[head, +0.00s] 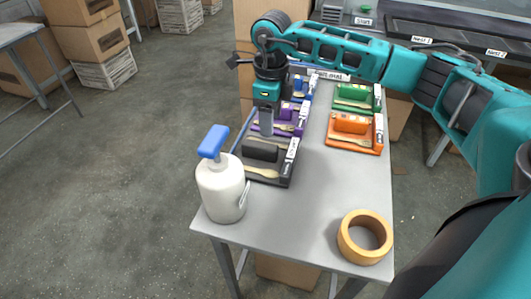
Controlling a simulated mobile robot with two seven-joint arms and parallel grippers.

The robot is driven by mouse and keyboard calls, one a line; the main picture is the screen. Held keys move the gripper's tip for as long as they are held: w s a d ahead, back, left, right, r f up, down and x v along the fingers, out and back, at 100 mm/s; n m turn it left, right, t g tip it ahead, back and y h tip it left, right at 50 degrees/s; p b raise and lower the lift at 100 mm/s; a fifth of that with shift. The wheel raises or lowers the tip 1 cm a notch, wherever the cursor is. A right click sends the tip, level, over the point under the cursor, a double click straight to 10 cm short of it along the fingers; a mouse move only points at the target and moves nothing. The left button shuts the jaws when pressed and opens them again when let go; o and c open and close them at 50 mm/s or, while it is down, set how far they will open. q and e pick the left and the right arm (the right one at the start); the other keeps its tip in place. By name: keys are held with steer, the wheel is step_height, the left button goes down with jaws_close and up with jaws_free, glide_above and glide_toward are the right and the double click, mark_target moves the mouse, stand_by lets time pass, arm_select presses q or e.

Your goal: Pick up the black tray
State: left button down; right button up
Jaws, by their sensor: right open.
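The black tray (288,182) lies on the grey table, nearest of the left-hand row of trays. It holds a dark block, a pale wooden spoon (260,172) and a white-labelled piece at its right side. My right gripper (265,131) points down over the far left part of the black tray, open, and hides some of its back edge. I cannot tell whether the fingers touch the tray. My left gripper is not in view.
A white bottle with a blue top (222,190) stands close to the tray's front left. Purple (303,130) and blue trays lie behind it; orange (354,147) and green (357,110) trays lie right. A tape roll (347,240) is at the front right. The table's front middle is clear.

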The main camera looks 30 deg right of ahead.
mark_target(269, 146)
steer(key=f, duration=1)
steer(key=shift+a+b, duration=0.2)
steer(key=shift+b, duration=0.15)
steer(key=shift+r, duration=0.1)
jaws_close()
